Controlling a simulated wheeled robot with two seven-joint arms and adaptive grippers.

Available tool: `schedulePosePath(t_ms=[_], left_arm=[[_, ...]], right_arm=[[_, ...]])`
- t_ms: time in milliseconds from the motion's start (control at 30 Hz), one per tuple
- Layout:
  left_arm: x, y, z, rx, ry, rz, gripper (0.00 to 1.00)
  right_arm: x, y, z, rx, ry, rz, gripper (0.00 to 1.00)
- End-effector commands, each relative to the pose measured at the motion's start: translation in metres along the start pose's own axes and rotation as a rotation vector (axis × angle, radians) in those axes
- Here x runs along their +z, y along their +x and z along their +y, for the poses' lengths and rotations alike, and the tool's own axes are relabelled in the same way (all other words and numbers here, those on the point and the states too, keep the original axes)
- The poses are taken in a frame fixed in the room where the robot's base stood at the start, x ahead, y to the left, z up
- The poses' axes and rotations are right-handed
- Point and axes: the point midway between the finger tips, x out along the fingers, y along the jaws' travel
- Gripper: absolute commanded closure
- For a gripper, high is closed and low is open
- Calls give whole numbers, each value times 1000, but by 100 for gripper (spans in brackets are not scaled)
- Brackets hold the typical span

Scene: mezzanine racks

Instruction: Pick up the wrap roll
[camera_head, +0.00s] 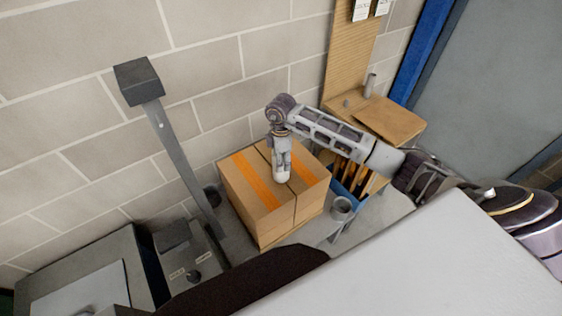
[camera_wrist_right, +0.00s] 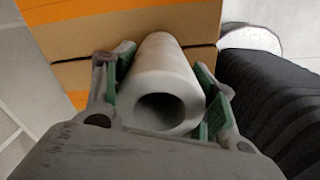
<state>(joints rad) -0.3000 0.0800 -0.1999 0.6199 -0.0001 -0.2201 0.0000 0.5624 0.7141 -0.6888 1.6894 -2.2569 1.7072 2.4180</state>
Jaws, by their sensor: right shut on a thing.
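The wrap roll (camera_wrist_right: 165,90) is a pale grey hollow cylinder, seen end-on in the right wrist view. My right gripper (camera_wrist_right: 168,98) is shut on it, with a green-padded finger on each side. In the head view the right gripper (camera_head: 282,158) points down over the cardboard box, and the roll's pale end (camera_head: 282,176) shows below it. I cannot tell whether the roll touches the box top. My left gripper is not in view.
The closed cardboard box (camera_head: 258,217) with orange tape stands under the gripper. Right of it are a grey cup-like ring (camera_head: 341,205), a blue bin (camera_head: 347,197) and a wooden board (camera_head: 390,121). A grey post (camera_head: 180,160) stands left, before the block wall.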

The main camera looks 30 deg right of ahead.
Motion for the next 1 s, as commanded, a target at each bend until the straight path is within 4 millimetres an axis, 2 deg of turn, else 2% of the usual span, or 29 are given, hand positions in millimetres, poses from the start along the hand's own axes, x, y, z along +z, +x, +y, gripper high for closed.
schedulePosePath(t_ms=[600, 800, 1000], left_arm=[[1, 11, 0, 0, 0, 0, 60], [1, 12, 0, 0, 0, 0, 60], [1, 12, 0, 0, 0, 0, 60]], right_arm=[[0, -80, 1, 4, -1, 2, 77], [0, -91, 1, 3, 0, 1, 77], [0, -92, 0, 2, 1, 1, 77]])
